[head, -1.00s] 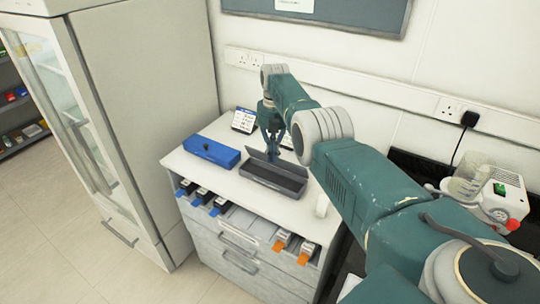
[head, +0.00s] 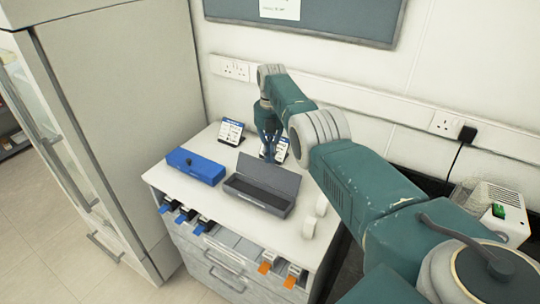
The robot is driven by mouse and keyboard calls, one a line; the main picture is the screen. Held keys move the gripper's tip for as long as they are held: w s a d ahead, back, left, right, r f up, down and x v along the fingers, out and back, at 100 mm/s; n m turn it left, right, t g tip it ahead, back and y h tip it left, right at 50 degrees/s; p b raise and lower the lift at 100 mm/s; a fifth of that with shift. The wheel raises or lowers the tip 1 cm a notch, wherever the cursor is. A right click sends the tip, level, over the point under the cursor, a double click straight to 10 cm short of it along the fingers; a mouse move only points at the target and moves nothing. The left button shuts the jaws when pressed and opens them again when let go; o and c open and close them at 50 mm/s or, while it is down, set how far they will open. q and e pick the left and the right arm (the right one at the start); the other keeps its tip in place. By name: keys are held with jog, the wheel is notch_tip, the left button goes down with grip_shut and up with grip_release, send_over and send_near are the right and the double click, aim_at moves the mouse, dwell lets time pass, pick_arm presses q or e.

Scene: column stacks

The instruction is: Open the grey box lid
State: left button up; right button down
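The grey box (head: 256,197) sits on the white cabinet top, its long dark interior showing. Its lid (head: 270,176) stands raised along the back edge, tilted up and back. My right gripper (head: 269,152) is at the lid's upper edge, pointing down and seemingly just behind it. Its fingertips are partly hidden by the lid, so I cannot tell whether they touch it or are open. My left gripper is not in view.
A closed blue box (head: 196,166) lies left of the grey box. Small label cards (head: 231,132) stand behind. White pieces (head: 309,227) lie to the right. Slots with blue and orange-ended items (head: 267,262) line the cabinet front. A tall cabinet (head: 130,90) stands left.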

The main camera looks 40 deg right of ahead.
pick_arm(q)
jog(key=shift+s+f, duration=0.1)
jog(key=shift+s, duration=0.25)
pick_arm(e)
jog(key=shift+d, duration=0.2)
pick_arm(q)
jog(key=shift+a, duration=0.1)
pick_arm(e)
jog(key=shift+w+r, duration=0.1)
jog(key=shift+r, duration=0.15)
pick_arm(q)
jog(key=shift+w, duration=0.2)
pick_arm(e)
notch_tip(320, 180, up, 12)
jog(key=shift+d+f, duration=0.15)
jog(key=shift+f, duration=0.1)
